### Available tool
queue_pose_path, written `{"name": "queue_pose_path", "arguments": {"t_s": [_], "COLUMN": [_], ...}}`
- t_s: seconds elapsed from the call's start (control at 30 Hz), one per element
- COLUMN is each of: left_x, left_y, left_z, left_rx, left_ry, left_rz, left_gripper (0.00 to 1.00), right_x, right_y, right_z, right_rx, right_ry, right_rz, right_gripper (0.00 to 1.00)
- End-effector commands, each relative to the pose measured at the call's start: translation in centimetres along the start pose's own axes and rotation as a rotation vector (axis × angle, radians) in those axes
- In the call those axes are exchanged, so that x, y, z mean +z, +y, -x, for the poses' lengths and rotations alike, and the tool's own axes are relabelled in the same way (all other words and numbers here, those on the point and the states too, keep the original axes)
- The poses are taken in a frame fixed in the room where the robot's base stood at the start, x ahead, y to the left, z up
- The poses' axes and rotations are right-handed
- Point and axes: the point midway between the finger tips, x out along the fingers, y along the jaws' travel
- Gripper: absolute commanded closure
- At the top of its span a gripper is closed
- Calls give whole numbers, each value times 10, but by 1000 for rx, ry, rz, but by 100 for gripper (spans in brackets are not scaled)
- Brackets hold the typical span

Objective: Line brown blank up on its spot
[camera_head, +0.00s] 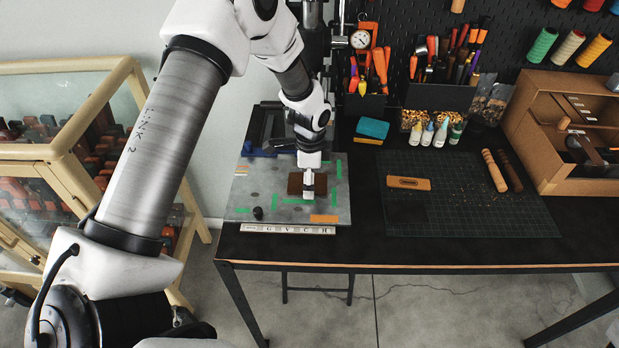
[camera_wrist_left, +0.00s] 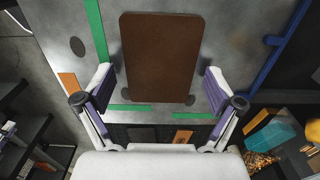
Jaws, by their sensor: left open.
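The brown blank (camera_head: 294,183) lies flat on the grey metal plate (camera_head: 270,192) of the press, among green tape strips. In the left wrist view the blank (camera_wrist_left: 160,55) is a rounded rectangle, its near edge close to a green strip (camera_wrist_left: 130,107) and its left edge beside a longer green strip (camera_wrist_left: 97,30). My left gripper (camera_head: 308,192) is over the blank, partly hiding it. In the left wrist view its open fingers (camera_wrist_left: 158,80) stand on either side of the blank's near end, with gaps visible. I cannot tell the fingertips' height above the plate. My right gripper is not in view.
A blue rail (camera_wrist_left: 274,48) runs beside the blank. A cutting mat (camera_head: 470,210) and small bottles (camera_head: 428,133) are to the right.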

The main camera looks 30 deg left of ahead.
Motion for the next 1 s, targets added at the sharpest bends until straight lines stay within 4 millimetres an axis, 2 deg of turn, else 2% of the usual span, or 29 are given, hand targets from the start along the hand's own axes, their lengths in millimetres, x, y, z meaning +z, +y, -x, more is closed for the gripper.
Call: {"name": "queue_pose_path", "arguments": {"t_s": [0.37,0.9,1.0], "left_x": [0,1,1], "left_y": [0,0,0], "left_z": [2,66,72], "left_rx": [0,0,0], "left_ry": [0,0,0], "left_rz": [0,0,0], "left_gripper": [7,7,7], "right_x": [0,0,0], "right_y": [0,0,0], "right_z": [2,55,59], "right_rx": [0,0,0], "right_ry": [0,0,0], "right_rz": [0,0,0], "right_gripper": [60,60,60]}}
